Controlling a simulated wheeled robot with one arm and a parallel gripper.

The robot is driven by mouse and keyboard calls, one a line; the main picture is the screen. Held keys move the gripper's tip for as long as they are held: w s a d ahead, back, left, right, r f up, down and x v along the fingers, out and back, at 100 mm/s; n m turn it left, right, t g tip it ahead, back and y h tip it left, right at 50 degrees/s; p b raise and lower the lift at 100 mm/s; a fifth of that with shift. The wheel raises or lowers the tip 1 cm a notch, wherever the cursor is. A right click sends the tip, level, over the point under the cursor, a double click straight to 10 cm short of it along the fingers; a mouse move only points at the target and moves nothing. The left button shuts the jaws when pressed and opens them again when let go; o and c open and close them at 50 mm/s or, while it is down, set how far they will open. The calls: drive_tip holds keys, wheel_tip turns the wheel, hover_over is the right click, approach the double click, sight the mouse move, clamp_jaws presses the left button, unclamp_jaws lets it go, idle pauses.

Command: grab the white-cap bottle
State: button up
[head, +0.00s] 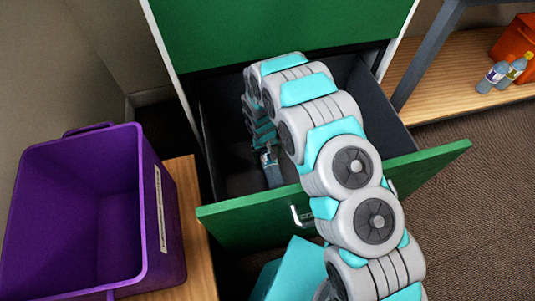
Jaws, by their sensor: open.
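A small blue-grey bottle (272,172) with a pale top is inside the open green drawer (430,165), left of the middle. It looks like the white-cap bottle, but it is small and partly covered. My arm reaches over the drawer front and bends down inside. My gripper (265,143) is at the pale upper end of the bottle, with its jaws open. My arm and the shadow hide the fingertips, so I cannot tell whether they touch or surround the bottle.
A purple bin (75,215) stands empty on a wooden surface (190,230) at left. At right, a wooden shelf (440,100) holds two more bottles, one greyish (491,77) and one yellow-labelled (517,68), beside an orange container (518,42). The drawer's side walls surround my gripper.

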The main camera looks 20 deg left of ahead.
sight(269, 161)
drive_tip(key=f, duration=0.2)
drive_tip(key=d+f, duration=0.1)
drive_tip(key=f, duration=0.1)
drive_tip(key=c, duration=1.2)
drive_tip(key=shift+a+r, duration=0.1)
drive_tip(key=shift+r, duration=0.05)
